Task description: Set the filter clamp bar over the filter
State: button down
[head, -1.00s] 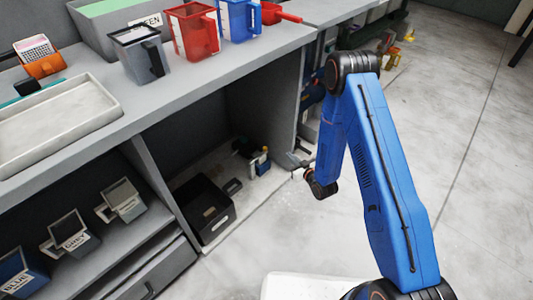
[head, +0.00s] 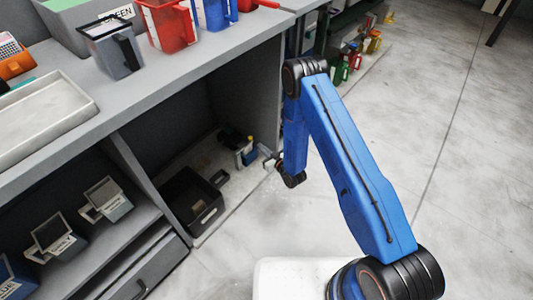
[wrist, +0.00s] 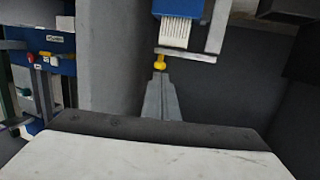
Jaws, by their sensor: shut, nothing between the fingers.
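In the wrist view a white ribbed block, apparently the filter (wrist: 174,32), sits in a blue housing (wrist: 178,6). A pale grey L-shaped bar (wrist: 190,53), apparently the clamp bar, runs below the filter and up its right side. A yellow knob (wrist: 159,62) hangs at the bar's left end. My gripper (wrist: 160,76) is shut and empty, its tips just below the knob; whether they touch it is unclear. In the head view my gripper (head: 267,156) is beside the small filter unit (head: 246,154) in the open lower bay; details there are too small to tell.
A grey upright panel (wrist: 112,60) stands left of my gripper, with a blue panel (wrist: 55,42) beyond it. In the head view a black bin (head: 192,203) stands in the bay. The bench (head: 185,80) overhangs it. Floor to the right is clear.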

aim_at(251, 137)
jog(key=shift+x, duration=3)
jog(key=shift+w+a, duration=0.35)
jog(key=shift+w, duration=0.1)
jog(key=shift+w+a+r, duration=0.1)
jog(key=shift+w, duration=0.35)
